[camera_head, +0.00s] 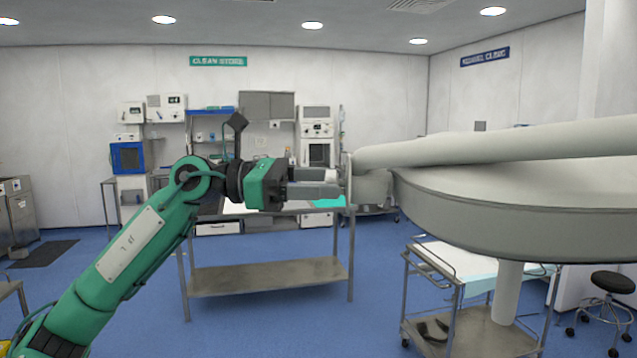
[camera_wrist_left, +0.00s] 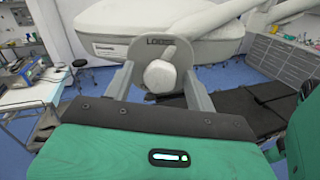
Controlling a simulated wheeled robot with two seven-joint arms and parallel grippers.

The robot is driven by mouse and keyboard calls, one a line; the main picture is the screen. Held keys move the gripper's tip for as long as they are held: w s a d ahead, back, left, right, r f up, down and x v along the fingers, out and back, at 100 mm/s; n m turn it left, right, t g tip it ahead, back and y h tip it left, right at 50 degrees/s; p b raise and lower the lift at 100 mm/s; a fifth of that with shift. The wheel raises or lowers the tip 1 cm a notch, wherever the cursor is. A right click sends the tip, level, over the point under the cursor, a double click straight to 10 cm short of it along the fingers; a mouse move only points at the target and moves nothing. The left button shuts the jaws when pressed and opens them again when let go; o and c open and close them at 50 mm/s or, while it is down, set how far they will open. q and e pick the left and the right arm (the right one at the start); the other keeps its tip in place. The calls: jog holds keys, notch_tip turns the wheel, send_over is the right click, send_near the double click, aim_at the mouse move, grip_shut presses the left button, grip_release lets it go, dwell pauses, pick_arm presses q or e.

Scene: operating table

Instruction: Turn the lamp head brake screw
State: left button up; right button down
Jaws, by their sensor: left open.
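The lamp head (camera_head: 480,219) is a large pale disc at the right of the head view, under a thick pale arm (camera_head: 500,145). In the left wrist view the lamp head (camera_wrist_left: 115,22) shows at the top. The brake screw (camera_wrist_left: 160,77) is a pale rounded knob in front of a grey plate with partly legible lettering. My left gripper (camera_head: 335,183) reaches right to the lamp's joint. In the left wrist view its open fingers (camera_wrist_left: 159,72) stand on either side of the knob; I cannot tell whether they touch it. My right gripper is not in view.
A steel table (camera_head: 265,278) stands behind my left arm. A trolley (camera_head: 445,262) with a pale cloth stands below the lamp head. A black stool (camera_head: 610,283) is at the far right. Shelves and equipment line the back wall. Blue floor is open between them.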

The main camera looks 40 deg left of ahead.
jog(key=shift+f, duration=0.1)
pick_arm(q)
jog(key=b+v, duration=0.8)
jog(key=v, duration=0.5)
jog(key=shift+s+a, duration=0.2)
jog(key=shift+a, duration=0.15)
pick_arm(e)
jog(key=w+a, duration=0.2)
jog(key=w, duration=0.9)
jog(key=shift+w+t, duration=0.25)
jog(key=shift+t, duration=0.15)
